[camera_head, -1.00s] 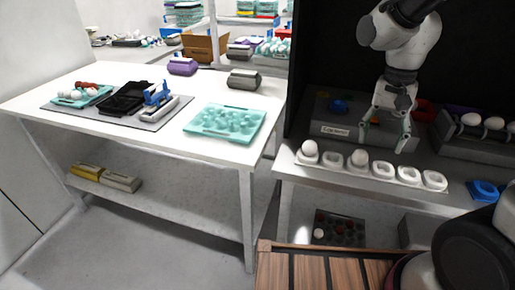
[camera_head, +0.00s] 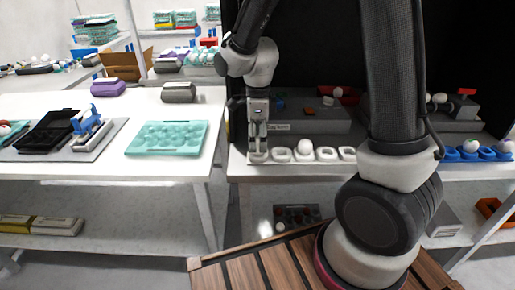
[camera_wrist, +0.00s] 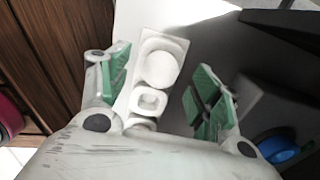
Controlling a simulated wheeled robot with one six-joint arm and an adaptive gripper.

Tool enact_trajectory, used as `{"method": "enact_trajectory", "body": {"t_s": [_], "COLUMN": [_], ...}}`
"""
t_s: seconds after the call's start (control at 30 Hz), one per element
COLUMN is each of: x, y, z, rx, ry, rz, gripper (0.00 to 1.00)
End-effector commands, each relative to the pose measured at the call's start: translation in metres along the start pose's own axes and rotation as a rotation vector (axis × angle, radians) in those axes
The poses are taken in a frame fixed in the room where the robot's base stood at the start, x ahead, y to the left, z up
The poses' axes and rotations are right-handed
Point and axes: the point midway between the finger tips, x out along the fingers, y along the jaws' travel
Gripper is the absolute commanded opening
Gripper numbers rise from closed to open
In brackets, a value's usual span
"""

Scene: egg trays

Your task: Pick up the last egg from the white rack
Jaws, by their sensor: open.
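My gripper (camera_head: 258,150) points down over the rack's left end and hides that cup. In the wrist view the green-padded fingers of my gripper (camera_wrist: 164,92) are apart, on either side of the rack (camera_wrist: 147,38). A round white egg (camera_wrist: 160,68) shows in the end cup between them. The neighbouring cup is empty; what lies beyond is partly hidden.
A grey box with a label (camera_head: 285,127) stands close behind the rack. A blue rack (camera_head: 452,154) with eggs is at the right. A teal tray (camera_head: 168,138) lies on the white table at the left. My arm hides part of the bench.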

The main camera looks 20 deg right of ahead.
Motion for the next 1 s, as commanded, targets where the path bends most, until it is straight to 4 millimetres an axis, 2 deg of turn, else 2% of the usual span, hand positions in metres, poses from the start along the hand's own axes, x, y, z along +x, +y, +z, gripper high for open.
{"method": "enact_trajectory", "body": {"t_s": [0.03,0.17,0.43,0.7,1.0], "x": [0.009,0.024,0.028,0.028,0.027], "y": [0.000,0.000,-0.001,-0.001,-0.001], "z": [-0.002,-0.001,-0.001,-0.001,-0.001], "rx": [0.001,0.000,-0.001,-0.001,-0.001], "ry": [0.004,0.001,0.000,0.000,0.000], "rz": [0.004,0.002,0.000,0.000,0.000], "gripper": [0.64,0.64,0.64,0.31,0.31]}}
